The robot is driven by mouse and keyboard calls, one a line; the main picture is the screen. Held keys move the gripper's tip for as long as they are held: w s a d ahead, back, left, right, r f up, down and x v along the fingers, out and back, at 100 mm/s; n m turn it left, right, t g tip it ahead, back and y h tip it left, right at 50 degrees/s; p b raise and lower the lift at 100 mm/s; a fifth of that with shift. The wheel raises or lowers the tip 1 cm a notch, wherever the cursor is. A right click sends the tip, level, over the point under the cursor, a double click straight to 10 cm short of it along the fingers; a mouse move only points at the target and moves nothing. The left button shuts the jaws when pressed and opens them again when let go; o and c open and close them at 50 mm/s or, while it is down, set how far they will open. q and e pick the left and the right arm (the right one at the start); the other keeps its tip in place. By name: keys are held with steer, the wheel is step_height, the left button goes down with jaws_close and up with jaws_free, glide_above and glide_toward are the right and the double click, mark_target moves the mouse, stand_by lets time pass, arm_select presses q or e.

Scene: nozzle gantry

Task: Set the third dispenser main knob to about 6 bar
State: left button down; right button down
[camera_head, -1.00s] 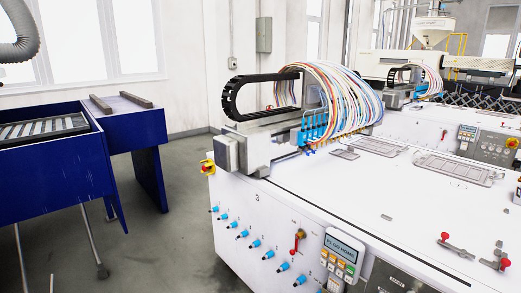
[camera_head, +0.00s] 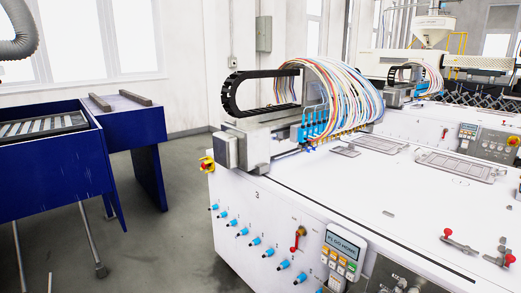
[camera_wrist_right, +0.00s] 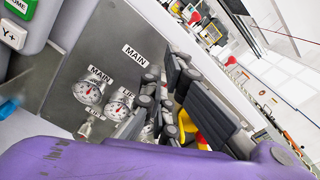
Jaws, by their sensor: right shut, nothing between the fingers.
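The third dispenser is the white cabinet (camera_head: 257,222) marked 3 in the head view. Its grey control panel (camera_head: 378,275) is cut off by the bottom edge, with knobs (camera_head: 401,286) just showing. In the right wrist view the grey panel (camera_wrist_right: 60,65) carries a MAIN gauge (camera_wrist_right: 88,92) and a LIP gauge (camera_wrist_right: 120,103). A second MAIN label (camera_wrist_right: 135,51) is above them in the picture. My right gripper (camera_wrist_right: 148,100) is shut and empty in front of the panel, overlapping the area beside that label. The main knob is largely hidden by it. My left gripper is not in view.
A pendant (camera_head: 342,248) with coloured buttons hangs beside the panel, and a red-handled valve (camera_head: 298,239) sits left of it. Blue fittings (camera_head: 254,241) stick out along the cabinet front. A blue table (camera_head: 135,123) stands left, with bare floor between.

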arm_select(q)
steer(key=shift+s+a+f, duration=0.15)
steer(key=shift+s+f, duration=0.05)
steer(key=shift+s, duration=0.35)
arm_select(e)
steer(key=shift+w+d+r, duration=0.2)
steer(key=shift+w+d, duration=0.25)
steer(key=shift+d, duration=0.1)
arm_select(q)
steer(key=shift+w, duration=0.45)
arm_select(e)
steer(key=shift+d+r, duration=0.1)
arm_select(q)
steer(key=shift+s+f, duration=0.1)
arm_select(e)
steer(key=shift+s+d+f, duration=0.15)
steer(key=shift+f, duration=0.1)
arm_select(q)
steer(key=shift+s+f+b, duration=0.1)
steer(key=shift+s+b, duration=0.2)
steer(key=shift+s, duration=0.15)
arm_select(e)
steer(key=shift+s+d+f, duration=0.1)
steer(key=shift+s+f, duration=0.05)
steer(key=shift+f, duration=0.05)
